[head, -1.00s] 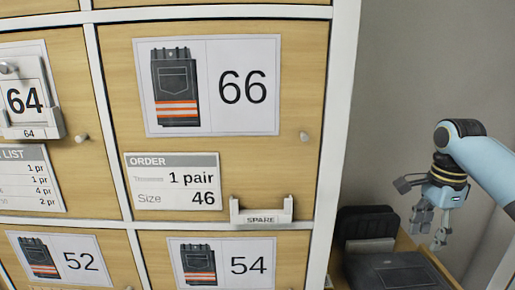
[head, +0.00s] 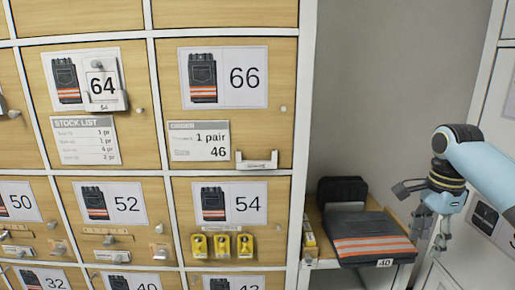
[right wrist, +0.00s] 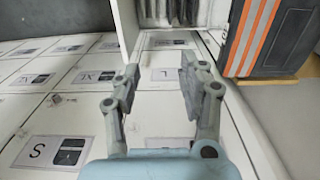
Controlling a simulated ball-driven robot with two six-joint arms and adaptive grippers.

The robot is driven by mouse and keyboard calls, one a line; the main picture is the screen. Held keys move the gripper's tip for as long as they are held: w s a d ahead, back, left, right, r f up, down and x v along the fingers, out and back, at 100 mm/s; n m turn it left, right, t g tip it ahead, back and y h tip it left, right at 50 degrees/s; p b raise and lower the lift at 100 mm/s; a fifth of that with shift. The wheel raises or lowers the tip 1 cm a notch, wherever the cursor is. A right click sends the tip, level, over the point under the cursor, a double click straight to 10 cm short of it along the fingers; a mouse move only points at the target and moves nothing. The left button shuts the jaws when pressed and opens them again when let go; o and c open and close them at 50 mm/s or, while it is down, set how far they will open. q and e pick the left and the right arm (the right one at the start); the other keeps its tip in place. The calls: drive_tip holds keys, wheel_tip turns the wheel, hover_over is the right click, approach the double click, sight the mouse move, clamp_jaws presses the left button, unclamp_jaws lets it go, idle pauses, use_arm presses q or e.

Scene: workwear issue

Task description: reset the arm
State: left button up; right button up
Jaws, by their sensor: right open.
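My right arm comes in from the right in the head view. Its gripper (head: 430,228) hangs in the air, to the right of the shelf with folded trousers, and is empty. In the right wrist view the same gripper (right wrist: 158,75) has its two fingers spread apart with nothing between them. My left gripper is in neither view.
A wooden locker wall (head: 225,130) fills the left, with numbered doors. Folded dark trousers (head: 350,225) with orange stripes lie on a side shelf, tagged 40. They also appear close to the right finger in the wrist view (right wrist: 280,35). White drawers stand at far right.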

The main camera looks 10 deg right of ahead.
drive_tip(key=s+a+f+n+g+b, duration=0.1)
drive_tip(key=s+a+f+b, duration=0.15)
drive_tip(key=s+f, duration=0.85)
drive_tip(key=s+a+f+n+g+b, duration=0.15)
drive_tip(key=s+f+b, duration=0.45)
drive_tip(key=f, duration=1)
drive_tip(key=s+a+f+n+g+b, duration=0.1)
drive_tip(key=s+a+f+g+b, duration=0.15)
drive_tip(key=s+f, duration=0.95)
drive_tip(key=s+a+f+n+t+b, duration=0.1)
drive_tip(key=s+a+f+n+b, duration=0.3)
drive_tip(key=s+f, duration=0.6)
drive_tip(key=s+a+f+n+t, duration=0.2)
drive_tip(key=s+f+n, duration=0.4)
drive_tip(key=s+f, duration=0.4)
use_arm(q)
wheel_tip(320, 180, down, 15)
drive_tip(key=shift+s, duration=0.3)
use_arm(e)
drive_tip(key=w+n+t, duration=0.1)
drive_tip(key=n, duration=0.1)
drive_tip(key=w+n+t, duration=0.1)
drive_tip(key=n, duration=0.1)
drive_tip(key=r+n+t, duration=0.1)
drive_tip(key=n, duration=0.1)
drive_tip(key=shift+w+d+h, duration=0.35)
drive_tip(key=shift+w+h, duration=0.05)
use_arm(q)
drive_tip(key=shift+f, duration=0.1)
